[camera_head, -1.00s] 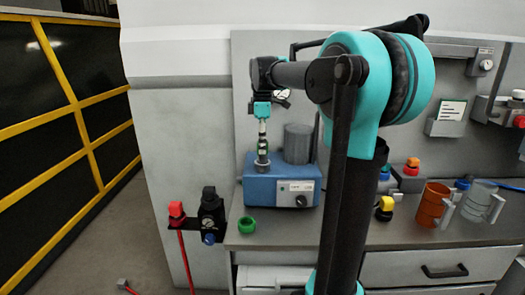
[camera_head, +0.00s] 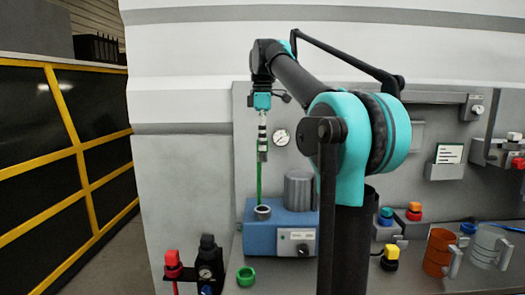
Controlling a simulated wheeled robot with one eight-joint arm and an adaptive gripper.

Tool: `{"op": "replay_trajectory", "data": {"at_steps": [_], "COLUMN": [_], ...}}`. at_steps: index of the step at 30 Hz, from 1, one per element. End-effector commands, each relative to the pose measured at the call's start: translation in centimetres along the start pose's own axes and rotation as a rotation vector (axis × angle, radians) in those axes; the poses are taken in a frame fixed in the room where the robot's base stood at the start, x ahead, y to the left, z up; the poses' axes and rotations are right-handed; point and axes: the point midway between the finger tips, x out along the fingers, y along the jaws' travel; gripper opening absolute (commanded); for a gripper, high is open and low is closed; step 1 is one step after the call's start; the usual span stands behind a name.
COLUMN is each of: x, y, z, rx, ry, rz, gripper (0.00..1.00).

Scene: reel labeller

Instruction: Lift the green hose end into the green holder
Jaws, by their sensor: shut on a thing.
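My gripper (camera_head: 262,141) is shut on the green hose end, high above the blue box (camera_head: 263,238) on the bench. The fingers mostly hide the hose end. The green hose (camera_head: 259,182) hangs straight down from it to the round grey collar (camera_head: 262,212) on top of the box. A green ring (camera_head: 245,276), which looks like the green holder, sits on the bench front edge, left of and in front of the box. It is apart from the gripper and the hose.
A grey cylinder (camera_head: 298,190) stands at the back of the box, right of the hose. A round gauge (camera_head: 282,137) is on the wall panel behind. A red-topped and black fitting (camera_head: 207,268) stands at lower left. My arm hides part of the bench middle.

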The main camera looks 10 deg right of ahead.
Motion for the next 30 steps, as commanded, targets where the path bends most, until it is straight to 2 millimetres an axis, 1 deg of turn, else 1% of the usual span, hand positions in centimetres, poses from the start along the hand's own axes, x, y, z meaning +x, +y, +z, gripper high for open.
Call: {"op": "replay_trajectory", "data": {"at_steps": [3, 30], "x": [-0.8, -5.7], "y": [0.0, 0.0], "z": [0.0, 0.0], "rx": [0.0, 0.0], "ry": [0.0, 0.0], "rz": [0.0, 0.0], "gripper": [0.0, 0.0]}}
